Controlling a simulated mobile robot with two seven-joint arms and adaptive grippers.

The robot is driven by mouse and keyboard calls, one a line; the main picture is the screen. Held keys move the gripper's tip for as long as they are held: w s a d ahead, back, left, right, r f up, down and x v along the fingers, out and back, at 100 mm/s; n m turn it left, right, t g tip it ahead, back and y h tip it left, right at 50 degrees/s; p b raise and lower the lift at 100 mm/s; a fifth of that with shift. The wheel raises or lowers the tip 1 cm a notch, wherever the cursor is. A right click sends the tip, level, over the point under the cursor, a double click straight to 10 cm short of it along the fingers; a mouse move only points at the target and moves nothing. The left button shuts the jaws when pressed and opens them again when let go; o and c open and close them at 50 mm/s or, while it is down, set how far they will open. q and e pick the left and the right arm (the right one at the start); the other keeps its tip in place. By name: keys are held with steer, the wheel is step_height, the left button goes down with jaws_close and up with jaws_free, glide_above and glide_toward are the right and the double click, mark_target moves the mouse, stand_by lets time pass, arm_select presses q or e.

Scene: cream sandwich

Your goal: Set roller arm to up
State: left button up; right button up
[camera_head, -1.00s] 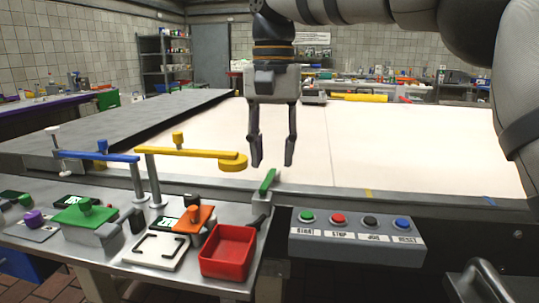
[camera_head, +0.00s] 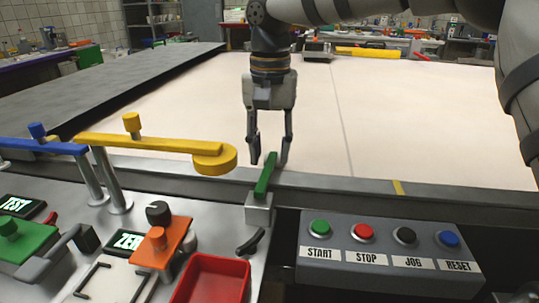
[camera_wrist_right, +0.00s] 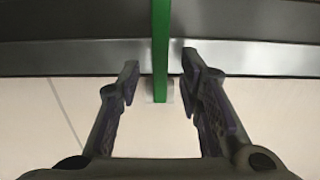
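A green lever (camera_head: 265,176) stands on a small grey block (camera_head: 259,208) at the front edge of the belt, leaning up and back. My right gripper (camera_head: 269,163) is open and points down. In the head view the lever's upper end shows between its fingertips. In the right wrist view the green lever (camera_wrist_right: 160,55) lies between the two fingers (camera_wrist_right: 158,75), with a gap on each side. A yellow arm (camera_head: 150,143) with a round yellow end lies roughly level on posts, left of the lever. I cannot tell which part is the roller arm. My left gripper is not in view.
A button box (camera_head: 385,250) with START, STOP, JOG and RESET stands right of the lever. A red bin (camera_head: 212,280), an orange part (camera_head: 160,243) and a blue arm (camera_head: 40,146) are at front left. The pale belt (camera_head: 400,125) is clear.

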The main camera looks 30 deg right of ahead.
steer(key=shift+f, duration=0.95)
jaws_close()
steer(key=shift+w, duration=0.15)
